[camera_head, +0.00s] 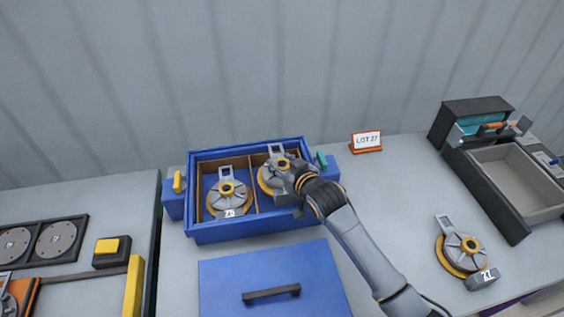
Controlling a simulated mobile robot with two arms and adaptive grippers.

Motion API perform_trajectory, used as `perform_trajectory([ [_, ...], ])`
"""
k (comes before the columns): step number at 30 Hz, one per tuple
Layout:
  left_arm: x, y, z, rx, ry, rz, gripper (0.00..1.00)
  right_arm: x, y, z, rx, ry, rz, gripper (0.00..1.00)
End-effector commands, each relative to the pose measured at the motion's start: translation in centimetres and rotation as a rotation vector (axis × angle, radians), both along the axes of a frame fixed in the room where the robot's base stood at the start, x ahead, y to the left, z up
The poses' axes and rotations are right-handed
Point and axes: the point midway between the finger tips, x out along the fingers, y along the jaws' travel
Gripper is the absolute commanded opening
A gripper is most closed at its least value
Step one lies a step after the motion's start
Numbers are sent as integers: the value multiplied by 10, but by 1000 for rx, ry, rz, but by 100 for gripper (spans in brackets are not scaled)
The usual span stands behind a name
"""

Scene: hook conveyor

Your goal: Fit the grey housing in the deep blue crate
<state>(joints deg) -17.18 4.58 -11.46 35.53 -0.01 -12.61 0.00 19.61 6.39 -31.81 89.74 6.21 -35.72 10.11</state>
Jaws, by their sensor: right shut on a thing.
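The deep blue crate (250,230) stands open on the table, split by a wooden divider (252,190). One grey housing (229,190) with a yellow ring and a tag lies in its left compartment. My right gripper (293,176) is over the right compartment, shut on a second grey housing (274,171). That housing is in or just above the compartment; I cannot tell if it touches the floor. My gripper hides its right side. A third grey housing (461,246) lies on the table at the right. My left gripper is not in view.
A blue lid (270,274) with a dark handle lies in front of the crate. A "LOT 27" sign (366,141) stands right of it. A grey bin (515,180) is at the far right. A yellow button box (108,248) sits at left. Table between crate and bin is mostly clear.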

Motion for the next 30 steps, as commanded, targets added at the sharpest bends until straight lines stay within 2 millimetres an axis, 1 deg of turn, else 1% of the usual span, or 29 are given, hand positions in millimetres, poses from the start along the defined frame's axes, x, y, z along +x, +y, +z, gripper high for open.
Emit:
perform_trajectory([
  [30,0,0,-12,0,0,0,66,0,0,-19,2,-4,0,0],
])
